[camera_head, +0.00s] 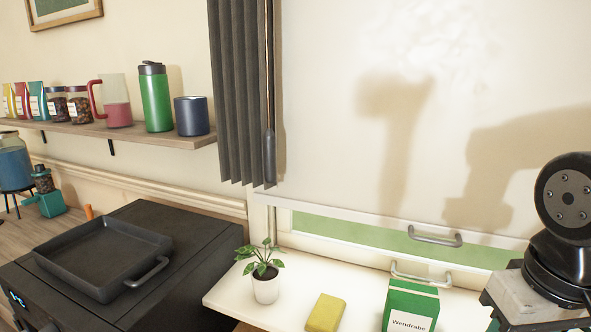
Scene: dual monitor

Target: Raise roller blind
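The cream roller blind (340,120) hangs over most of the window on the right. Its white bottom bar (340,213) slants slightly down to the right, and a grey curved handle (435,237) is on it. A strip of green window (345,229) shows below the bar. A second metal handle (414,276) sits lower, near the sill. My gripper is out of view; only a dark joint of my arm shows at the right edge, and dark shadows fall on the blind.
The white sill (224,289) holds a potted plant (265,288), a yellow block (325,313) and a green box (411,306). A dark pleated curtain (238,100) hangs left of the blind. A stove with a pan (100,262) and a shelf (165,138) of jars and cups are at left.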

